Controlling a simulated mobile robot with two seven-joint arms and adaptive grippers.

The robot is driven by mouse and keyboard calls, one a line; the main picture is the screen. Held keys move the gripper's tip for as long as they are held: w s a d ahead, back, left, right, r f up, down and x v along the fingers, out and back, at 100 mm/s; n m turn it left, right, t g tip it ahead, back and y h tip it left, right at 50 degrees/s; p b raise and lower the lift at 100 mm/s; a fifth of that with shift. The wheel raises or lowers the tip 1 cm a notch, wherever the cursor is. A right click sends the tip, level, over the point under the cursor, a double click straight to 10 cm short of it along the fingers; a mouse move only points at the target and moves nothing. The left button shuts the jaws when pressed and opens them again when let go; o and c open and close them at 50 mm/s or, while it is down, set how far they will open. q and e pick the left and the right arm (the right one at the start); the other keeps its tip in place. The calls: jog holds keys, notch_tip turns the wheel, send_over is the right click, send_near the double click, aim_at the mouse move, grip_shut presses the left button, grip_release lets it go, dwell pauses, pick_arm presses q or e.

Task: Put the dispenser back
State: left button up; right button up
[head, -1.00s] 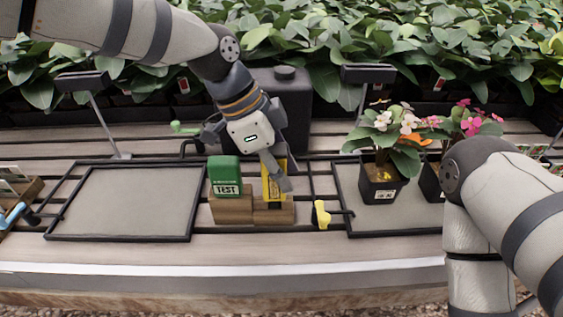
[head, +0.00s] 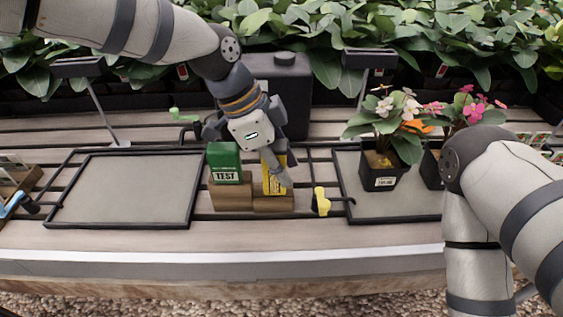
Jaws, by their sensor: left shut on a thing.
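A yellow dispenser (head: 267,181) with dark print is upright at the right wooden block (head: 273,204). Its lower end meets the top of the block; I cannot tell whether it is fully seated. My left gripper (head: 279,176) reaches down from above and is shut on the dispenser, with a grey finger covering part of its front and right side. A green box marked TEST (head: 227,165) stands just left of it on another wooden block (head: 230,197). My right arm shows at the right, but its gripper is out of view.
A grey tray mat (head: 130,190) lies empty at the left. Potted flowers (head: 382,176) stand on a second tray (head: 400,207) at the right. A small yellow-and-black item (head: 320,201) lies between. A dark tank (head: 282,90) stands behind my left gripper.

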pick_arm(q)
jog(key=o, duration=1.1)
jog(key=shift+c, duration=0.2)
